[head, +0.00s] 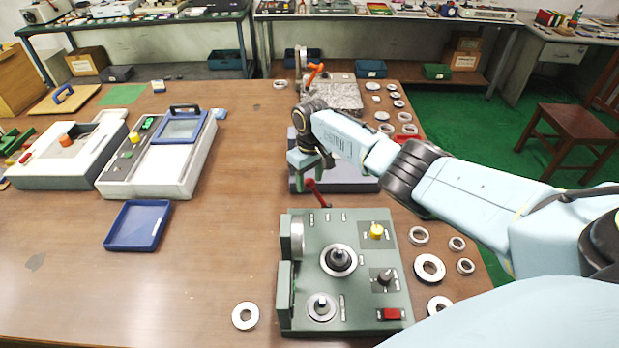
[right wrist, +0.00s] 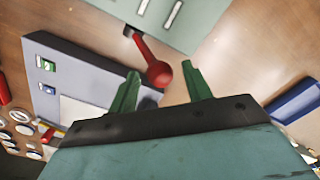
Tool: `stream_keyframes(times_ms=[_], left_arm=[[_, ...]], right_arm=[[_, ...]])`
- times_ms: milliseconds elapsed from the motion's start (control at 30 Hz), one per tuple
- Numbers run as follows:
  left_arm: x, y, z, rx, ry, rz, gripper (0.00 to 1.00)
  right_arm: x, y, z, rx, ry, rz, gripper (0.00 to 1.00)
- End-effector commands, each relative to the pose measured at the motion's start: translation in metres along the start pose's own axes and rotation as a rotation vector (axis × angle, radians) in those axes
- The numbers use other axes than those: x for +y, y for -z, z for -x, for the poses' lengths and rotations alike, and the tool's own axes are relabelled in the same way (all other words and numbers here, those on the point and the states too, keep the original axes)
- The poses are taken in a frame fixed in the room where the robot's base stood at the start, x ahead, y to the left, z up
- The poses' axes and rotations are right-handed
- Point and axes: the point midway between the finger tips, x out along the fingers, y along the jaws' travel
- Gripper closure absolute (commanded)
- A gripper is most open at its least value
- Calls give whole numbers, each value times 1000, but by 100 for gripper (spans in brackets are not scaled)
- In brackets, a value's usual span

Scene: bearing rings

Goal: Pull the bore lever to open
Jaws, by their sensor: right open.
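A red lever (head: 316,190) with a ball knob stands at the back edge of the green machine (head: 343,215) in the head view. I cannot tell from a label whether it is the bore lever. In the right wrist view the red lever (right wrist: 156,66) shows its ball end toward me, near the gap between my fingertips. My right gripper (head: 311,178) is open, with its green fingers close to the lever. Its fingers also show in the right wrist view (right wrist: 161,78), apart and with the knob seen between their tips. My left gripper is out of view.
A grey-blue device (head: 297,178) sits just behind the green machine. Several metal rings (head: 429,267) lie to its right and one (head: 245,316) to its left. A blue tray (head: 138,226) and white devices (head: 160,172) stand at left. The table's middle left is clear.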

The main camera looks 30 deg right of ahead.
Motion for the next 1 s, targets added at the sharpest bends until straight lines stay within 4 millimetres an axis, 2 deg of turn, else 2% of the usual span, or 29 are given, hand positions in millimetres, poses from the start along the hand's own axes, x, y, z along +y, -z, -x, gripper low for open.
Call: stream_keyframes(times_ms=[100,467,767,1000], left_arm=[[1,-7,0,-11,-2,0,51],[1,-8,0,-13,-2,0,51],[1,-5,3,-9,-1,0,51],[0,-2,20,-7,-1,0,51]], right_arm=[[0,0,0,0,0,0,52],[0,0,1,0,0,0,99],[1,-1,2,6,7,0,100],[10,-10,8,63,71,0,100]])
